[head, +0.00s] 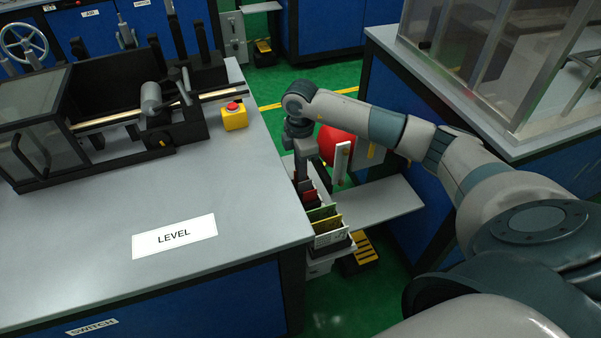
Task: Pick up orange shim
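A small rack (331,238) holds several upright thin shims in a row beside the bench's right edge. I make out a red shim (310,195), a green shim (321,212) and a yellow shim (327,223). I cannot single out an orange shim with certainty. My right gripper (302,177) points down at the far end of the row, close to or among the darker shims. Its fingers are small and dark here, so I cannot tell whether they are open or hold anything. My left gripper is not in view.
The grey bench (100,225) with a LEVEL label (175,236), a machine and a yellow box with a red button (234,115) is at left. A red rounded object (333,142) and an upright white plate (342,162) stand just right of my gripper. A grey shelf (383,204) extends right.

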